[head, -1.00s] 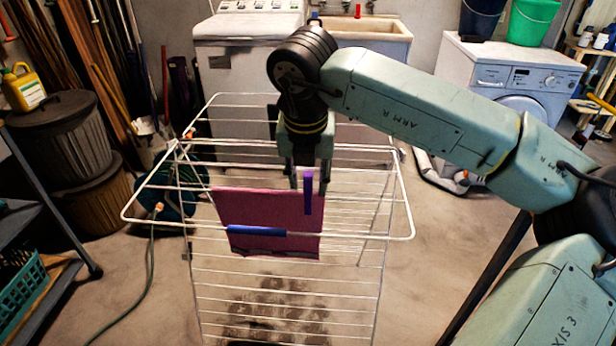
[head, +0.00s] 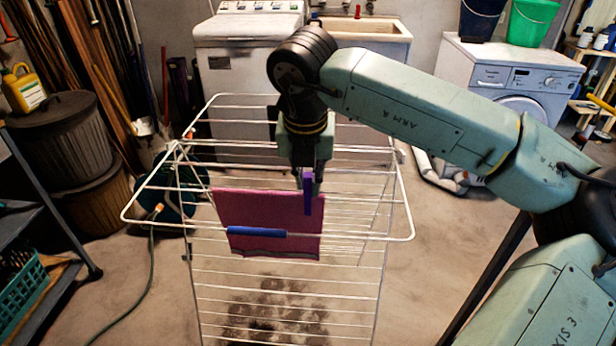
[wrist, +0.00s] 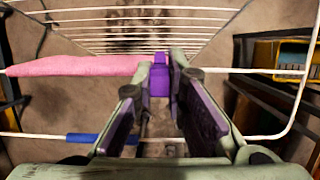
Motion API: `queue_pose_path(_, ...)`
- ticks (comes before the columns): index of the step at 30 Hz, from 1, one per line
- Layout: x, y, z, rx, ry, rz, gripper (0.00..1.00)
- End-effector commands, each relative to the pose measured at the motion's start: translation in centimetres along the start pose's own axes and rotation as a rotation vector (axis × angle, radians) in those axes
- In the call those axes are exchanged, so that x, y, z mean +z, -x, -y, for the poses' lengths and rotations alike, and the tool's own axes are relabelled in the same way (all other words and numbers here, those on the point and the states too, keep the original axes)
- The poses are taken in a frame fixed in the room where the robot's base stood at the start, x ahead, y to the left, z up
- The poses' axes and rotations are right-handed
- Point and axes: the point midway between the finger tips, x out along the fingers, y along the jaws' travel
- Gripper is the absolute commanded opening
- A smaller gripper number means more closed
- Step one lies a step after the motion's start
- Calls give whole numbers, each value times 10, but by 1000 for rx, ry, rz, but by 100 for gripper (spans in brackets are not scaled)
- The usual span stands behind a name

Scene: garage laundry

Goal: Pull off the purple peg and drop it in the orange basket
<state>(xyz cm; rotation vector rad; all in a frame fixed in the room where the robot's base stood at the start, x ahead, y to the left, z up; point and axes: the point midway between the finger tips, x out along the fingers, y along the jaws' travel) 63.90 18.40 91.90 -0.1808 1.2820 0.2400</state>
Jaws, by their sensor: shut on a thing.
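The purple peg (head: 308,192) is upright at the right end of a pink cloth (head: 265,212) that hangs on the white drying rack (head: 407,205). My gripper (head: 307,182) points down over the peg, with its fingertips at the peg's upper end. In the wrist view the purple peg (wrist: 160,77) is between the fingertips, and my gripper (wrist: 168,72) is shut on it. The pink cloth (wrist: 75,65) lies along the wire just left of it. I cannot make out the orange basket for certain in either view.
A teal crate (head: 22,298) is at lower left.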

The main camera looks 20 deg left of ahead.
Motion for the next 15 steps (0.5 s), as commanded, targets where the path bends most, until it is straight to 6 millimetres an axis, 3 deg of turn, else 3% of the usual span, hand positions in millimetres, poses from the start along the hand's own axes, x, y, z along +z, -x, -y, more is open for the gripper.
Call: queue_pose_path(15, 8, 26, 0, 0, 0, 3, 0)
